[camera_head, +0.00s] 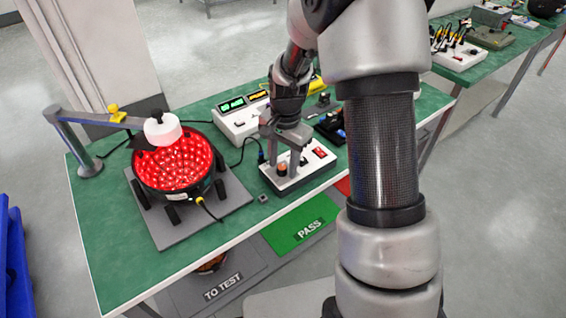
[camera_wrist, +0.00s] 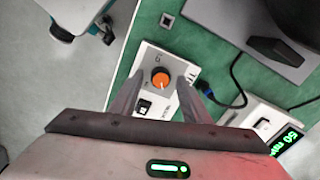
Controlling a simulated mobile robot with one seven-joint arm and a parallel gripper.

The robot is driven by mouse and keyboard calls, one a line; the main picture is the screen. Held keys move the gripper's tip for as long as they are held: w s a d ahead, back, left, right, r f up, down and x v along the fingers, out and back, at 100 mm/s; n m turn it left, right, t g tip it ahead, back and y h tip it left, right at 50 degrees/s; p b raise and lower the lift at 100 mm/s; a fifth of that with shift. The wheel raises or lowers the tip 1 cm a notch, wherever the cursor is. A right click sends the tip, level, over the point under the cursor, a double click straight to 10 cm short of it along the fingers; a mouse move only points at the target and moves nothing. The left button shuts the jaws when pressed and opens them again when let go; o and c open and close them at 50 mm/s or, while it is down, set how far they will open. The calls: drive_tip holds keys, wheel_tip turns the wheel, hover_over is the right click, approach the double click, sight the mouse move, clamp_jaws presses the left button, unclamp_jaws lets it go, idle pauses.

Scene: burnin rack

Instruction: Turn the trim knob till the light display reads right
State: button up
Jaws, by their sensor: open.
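The trim knob is an orange-topped knob (camera_head: 282,169) on a white control box (camera_head: 318,172) at the front of the green bench. In the wrist view the orange knob (camera_wrist: 160,79) shows between the fingertips. My gripper (camera_head: 288,166) is open, pointing down with its fingers on either side of the knob; I cannot tell if they touch it. The light (camera_head: 172,165) is a round lamp on the left, its many LEDs lit red. A white meter box with green and yellow displays (camera_head: 232,104) stands behind; its reading shows partly in the wrist view (camera_wrist: 288,141).
A white-capped sensor head on an arm (camera_head: 162,127) hangs over the lamp. The control box has a red switch (camera_head: 320,153). Cables cross the bench. PASS (camera_head: 308,229) and TO TEST (camera_head: 222,287) areas lie below the front edge. A second bench stands at back right.

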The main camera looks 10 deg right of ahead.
drive_tip(key=c, duration=1)
drive_tip(key=shift+c, duration=0.2)
drive_tip(key=n+p, duration=0.1)
drive_tip(key=n, duration=0.3)
drive_tip(key=shift+n, duration=0.4)
drive_tip(key=shift+w+n+p, duration=0.15)
drive_tip(key=shift+n+p, duration=0.25)
drive_tip(key=shift+n, duration=2.1)
drive_tip(key=o, duration=1)
